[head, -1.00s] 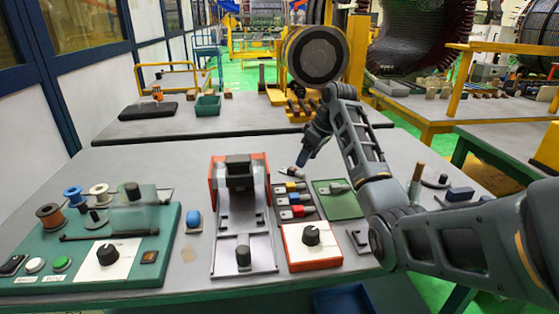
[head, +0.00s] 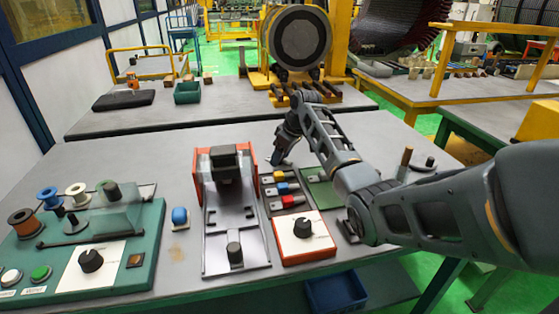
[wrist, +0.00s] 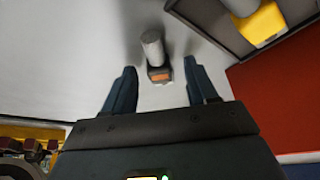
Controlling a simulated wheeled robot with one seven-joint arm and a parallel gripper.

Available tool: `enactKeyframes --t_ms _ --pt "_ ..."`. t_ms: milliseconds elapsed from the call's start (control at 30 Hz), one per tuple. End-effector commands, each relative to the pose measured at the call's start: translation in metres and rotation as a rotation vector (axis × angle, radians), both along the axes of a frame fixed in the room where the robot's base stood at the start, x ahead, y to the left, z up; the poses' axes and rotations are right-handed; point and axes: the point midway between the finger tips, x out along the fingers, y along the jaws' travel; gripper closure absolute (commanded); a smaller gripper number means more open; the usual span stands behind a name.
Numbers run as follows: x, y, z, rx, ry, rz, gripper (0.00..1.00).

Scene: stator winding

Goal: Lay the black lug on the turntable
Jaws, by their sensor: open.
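A lug (wrist: 153,52) lies on the grey table in the wrist view. It has a grey barrel and a dark band with an orange-brown end face. I take it for the black lug. My gripper (wrist: 159,68) is open, with one finger on each side of the lug's near end; I cannot tell whether they touch it. In the head view my gripper (head: 280,158) points down, low over the table behind the lug tray, and mostly hides this lug. A low dark disc with a knob (head: 425,165) stands at the right; I cannot tell whether it is the turntable.
The dark lug tray (head: 268,207) holds yellow, blue and red lugs and is close to my gripper; its corner shows in the wrist view (wrist: 215,38). A red-and-grey fixture (head: 230,225) stands left of it.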

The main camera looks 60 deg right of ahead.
Motion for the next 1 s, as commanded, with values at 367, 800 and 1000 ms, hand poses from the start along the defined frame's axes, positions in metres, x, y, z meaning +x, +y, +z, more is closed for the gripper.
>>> enactKeyframes --t_ms 367,800,1000 --pt "0.0003 -0.0001 -0.0001 0.000 -0.001 0.000 0.59" --pt "0.0002 -0.0001 0.0001 0.000 -0.001 0.000 1.00" --pt "0.0002 -0.0002 0.0003 0.000 -0.001 0.000 1.00"
